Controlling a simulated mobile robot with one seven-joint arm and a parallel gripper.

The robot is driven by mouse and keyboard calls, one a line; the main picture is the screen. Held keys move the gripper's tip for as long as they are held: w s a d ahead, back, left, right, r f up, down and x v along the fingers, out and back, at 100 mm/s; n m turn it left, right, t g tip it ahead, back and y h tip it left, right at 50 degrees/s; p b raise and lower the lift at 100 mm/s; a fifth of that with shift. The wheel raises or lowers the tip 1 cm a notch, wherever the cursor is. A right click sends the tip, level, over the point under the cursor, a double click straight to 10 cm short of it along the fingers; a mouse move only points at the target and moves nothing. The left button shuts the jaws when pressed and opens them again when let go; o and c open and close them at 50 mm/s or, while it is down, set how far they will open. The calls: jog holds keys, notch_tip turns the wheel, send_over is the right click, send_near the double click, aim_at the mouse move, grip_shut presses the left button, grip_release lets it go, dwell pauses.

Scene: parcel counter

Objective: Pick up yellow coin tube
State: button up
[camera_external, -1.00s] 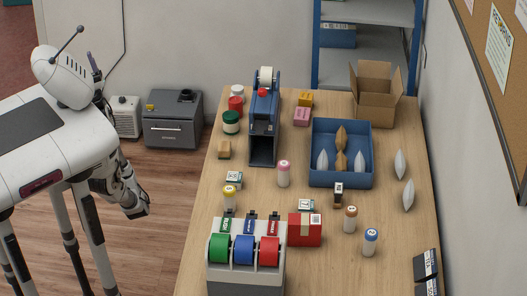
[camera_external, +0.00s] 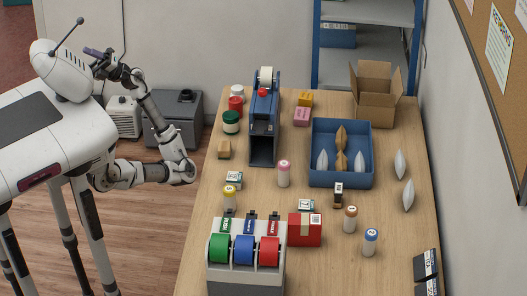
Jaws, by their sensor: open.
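The yellow coin tube (camera_external: 230,198) is a small upright cylinder with a pale body and a yellow top. It stands near the left edge of the counter, just behind the three-roll dispenser. My gripper (camera_external: 92,52) is raised near my head, off the left side of the counter and far from the tube. It looks empty and open, though its fingers are small in this view. My arm folds outward, with its elbow near the counter's left edge.
The three-roll dispenser (camera_external: 246,272) stands close in front of the tube. A small label box (camera_external: 233,179) sits just behind it. A pink-topped tube (camera_external: 284,173), red box (camera_external: 305,230) and blue tray (camera_external: 342,180) lie to the right. A tape machine (camera_external: 264,125) stands farther back.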

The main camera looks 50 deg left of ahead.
jog(key=w+d+f+m+t+y, duration=0.1)
jog(key=w+d+f+m+t, duration=0.65)
jog(key=w+m+t, duration=0.3)
jog(key=w+d+f+m+t+y, duration=0.1)
jog(key=w+d+f+m+t, duration=0.5)
jog(key=w+f+m+t, duration=0.4)
jog(key=m+t+h+b, duration=0.45)
jog(key=m+h, duration=0.25)
jog(key=m, duration=0.8)
send_over(230, 200)
jog(key=a, duration=0.2)
jog(key=f, duration=0.8)
jog(key=w+f, duration=0.1)
jog(key=f, duration=0.3)
jog(key=shift+d+p, duration=0.2)
jog(key=shift+p, duration=0.1)
notch_tip(230, 200, down, 7)
jog(key=shift+p, duration=0.7)
jog(key=shift+a+f+p, duration=0.1)
jog(key=shift+f+p, duration=1.05)
jog(key=shift+f, duration=2.05)
jog(key=c, duration=1.2)
